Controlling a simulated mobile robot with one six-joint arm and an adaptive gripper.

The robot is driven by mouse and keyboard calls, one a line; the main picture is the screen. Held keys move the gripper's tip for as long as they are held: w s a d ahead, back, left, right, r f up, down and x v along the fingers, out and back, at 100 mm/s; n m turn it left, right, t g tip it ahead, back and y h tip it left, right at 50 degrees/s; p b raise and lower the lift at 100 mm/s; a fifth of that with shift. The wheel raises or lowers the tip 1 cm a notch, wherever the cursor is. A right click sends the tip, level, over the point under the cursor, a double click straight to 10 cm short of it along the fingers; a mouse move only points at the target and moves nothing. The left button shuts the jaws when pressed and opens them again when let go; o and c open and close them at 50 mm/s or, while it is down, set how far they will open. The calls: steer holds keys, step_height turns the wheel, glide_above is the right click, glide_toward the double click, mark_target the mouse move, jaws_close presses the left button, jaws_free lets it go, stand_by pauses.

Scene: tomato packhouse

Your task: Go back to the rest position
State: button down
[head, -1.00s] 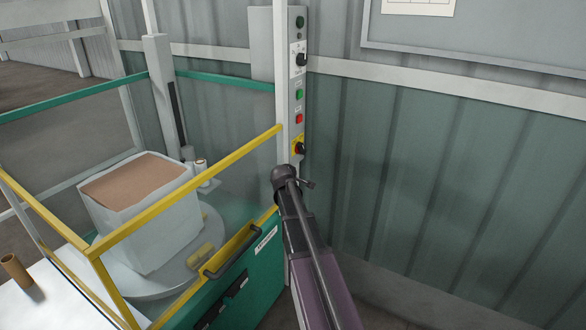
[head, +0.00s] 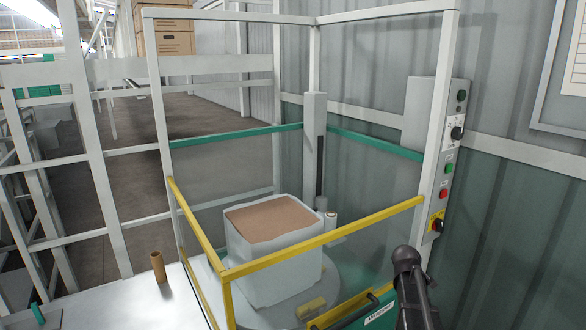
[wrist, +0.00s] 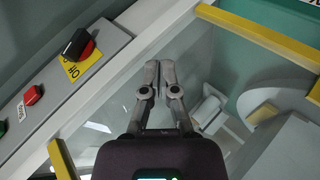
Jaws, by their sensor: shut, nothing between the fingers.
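My gripper (wrist: 158,78) shows in the wrist view with its two fingers together and nothing between them. It hangs in front of the clear panel of the wrapping booth, beside the control post. In the head view my arm reaches up at the lower right and hides the fingers. The control post (head: 443,180) carries a black knob, a green button, a red button and a red-and-black switch on a yellow plate (head: 437,222). The switch (wrist: 78,44) and the red button (wrist: 33,95) also show at the left of the wrist view.
A yellow rail (head: 330,236) and pale frame posts surround a wrapped box (head: 255,262) on a round turntable. A cardboard tube (head: 158,266) stands on the white table (head: 130,305) at the left. A ribbed wall (head: 520,240) lies to the right.

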steer(key=s+a+f+m+g+y+p, duration=0.1)
steer(key=s+a+f+m+g+y, duration=0.25)
steer(key=s+a, duration=0.95)
steer(key=s+a+f+m+g+y, duration=0.25)
steer(key=s+a+g, duration=0.25)
steer(key=s+a, duration=0.8)
step_height(320, 180, up, 13)
steer(key=p, duration=1.3)
steer(key=shift+s+d+n+y+p, duration=0.15)
steer(key=shift+d+n+y+p, duration=0.15)
steer(key=shift+d, duration=0.05)
